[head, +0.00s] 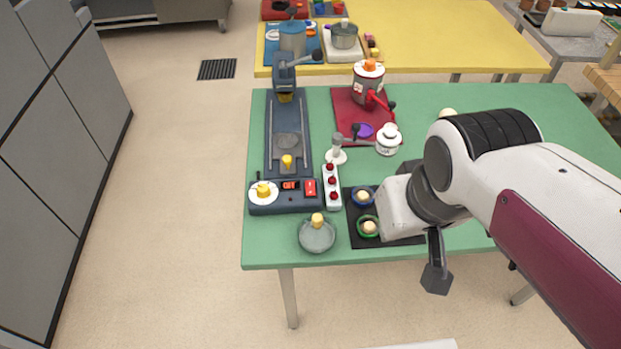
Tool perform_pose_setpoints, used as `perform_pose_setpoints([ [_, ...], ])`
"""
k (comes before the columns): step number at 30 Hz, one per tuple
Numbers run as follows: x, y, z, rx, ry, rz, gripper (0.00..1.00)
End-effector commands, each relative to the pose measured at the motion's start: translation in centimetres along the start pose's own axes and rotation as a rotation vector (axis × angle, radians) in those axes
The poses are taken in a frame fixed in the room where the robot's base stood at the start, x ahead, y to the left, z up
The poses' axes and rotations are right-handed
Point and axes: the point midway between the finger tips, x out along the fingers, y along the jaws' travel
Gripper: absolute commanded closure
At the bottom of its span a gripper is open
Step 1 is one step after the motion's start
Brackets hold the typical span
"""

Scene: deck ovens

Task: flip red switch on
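The red switch (310,188) sits on the front panel of a dark blue-grey machine (284,205) at the left of the green table. A small dark display with orange-red marks (290,185) is just left of it, and a white dial with a yellow knob (264,190) is farther left. The switch is too small to tell which way it is set. My gripper (436,274) shows as a dark finger past the table's front edge, to the right of and apart from the switch. The rest of it is hidden, so its opening does not show.
A white strip with red buttons (332,186) stands right beside the machine. A grey lidded pot (317,236) is in front. A black mat (358,240) holds blue and green rings. A red mat (345,105) with a grinder lies behind.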

Motion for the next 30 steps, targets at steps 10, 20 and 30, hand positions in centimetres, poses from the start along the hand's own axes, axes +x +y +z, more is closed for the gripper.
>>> perform_pose_setpoints([
  [10, 2.3, -1.3, -2.7, -0.048, -0.063, 0.001, 1.0],
  [20, 4.8, -2.8, -5.6, -0.071, -0.098, 0.011, 1.0],
  [30, 8.0, -4.7, -9.0, -0.074, -0.113, 0.024, 1.0],
])
